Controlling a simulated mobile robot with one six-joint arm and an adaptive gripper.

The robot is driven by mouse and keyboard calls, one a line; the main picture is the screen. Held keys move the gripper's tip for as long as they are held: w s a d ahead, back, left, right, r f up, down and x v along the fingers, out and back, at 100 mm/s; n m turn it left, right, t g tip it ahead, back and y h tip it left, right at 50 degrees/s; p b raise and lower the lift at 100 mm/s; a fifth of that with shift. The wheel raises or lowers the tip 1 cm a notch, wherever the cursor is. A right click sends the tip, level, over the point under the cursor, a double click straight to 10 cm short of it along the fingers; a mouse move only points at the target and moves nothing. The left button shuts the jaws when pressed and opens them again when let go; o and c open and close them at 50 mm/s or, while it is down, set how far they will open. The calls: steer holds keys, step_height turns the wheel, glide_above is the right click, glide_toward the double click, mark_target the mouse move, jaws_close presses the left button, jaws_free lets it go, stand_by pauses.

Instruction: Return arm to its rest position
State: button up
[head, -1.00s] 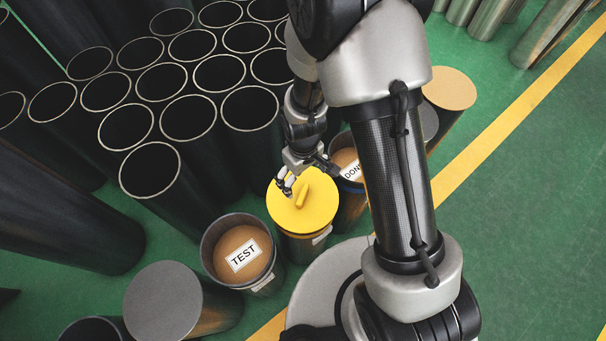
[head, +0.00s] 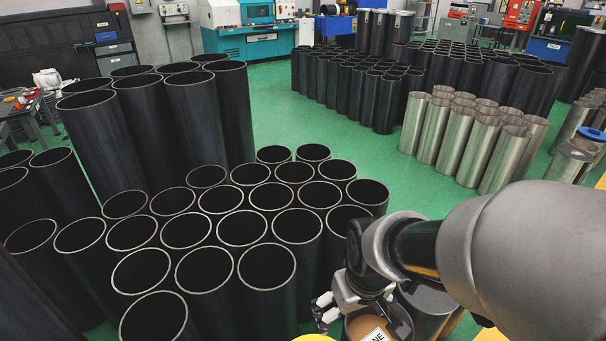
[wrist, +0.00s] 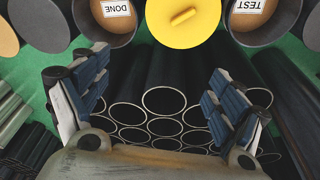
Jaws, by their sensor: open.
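My gripper (wrist: 153,100) is open and empty, its two fingers spread wide in the wrist view. In the head view my gripper (head: 325,312) hangs low at the bottom, right of the black tubes. A yellow lid with a bar handle (wrist: 190,22) lies beyond the fingertips at the top of the wrist view, apart from them. Only a sliver of the yellow lid (head: 314,338) shows at the bottom edge of the head view. A DONE container (wrist: 120,36) is left of the lid and a TEST container (wrist: 268,32) is right of it in the wrist view.
Dense black open tubes (head: 210,265) stand close left of my gripper, with taller ones (head: 180,110) behind. Silver tubes (head: 470,140) and more black tubes (head: 380,90) stand farther off. Green floor (head: 420,185) is free between them.

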steer(key=s+d+r+m+t, duration=0.2)
steer(key=s+d+r, duration=0.3)
steer(key=s+r, duration=0.6)
steer(key=shift+s+r+m, duration=0.25)
steer(key=shift+s+m, duration=0.2)
steer(key=shift+m, duration=0.35)
